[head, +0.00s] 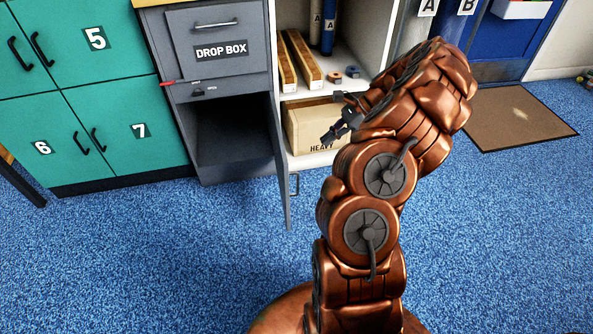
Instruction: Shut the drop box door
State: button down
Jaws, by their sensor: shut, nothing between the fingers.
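The drop box (219,42) is a grey cabinet with a labelled upper panel and a handle. Its lower compartment (233,132) is open and looks dark and empty. The drop box door (279,163) is hinged on the right and swung out toward me, seen nearly edge-on, with a small handle (294,185) on its right-hand face. My gripper (331,133) is shut and empty. It shows to the right of the door, in front of the shelf, and appears apart from the door. My arm hides part of the shelf.
Teal lockers (120,130) stand left of the drop box. A white shelf unit (345,85) to the right holds long cartons (303,62) and a box marked HEAVY (305,130). A brown mat (520,118) lies at the right. The blue carpet (140,255) in front is clear.

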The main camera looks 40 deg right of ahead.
aim_at(286, 161)
jog(key=b+x, duration=0.4)
jog(key=x, duration=0.9)
jog(key=shift+w+a+r+m, duration=0.15)
jog(key=shift+w+r+m, duration=0.1)
jog(key=shift+m, duration=0.15)
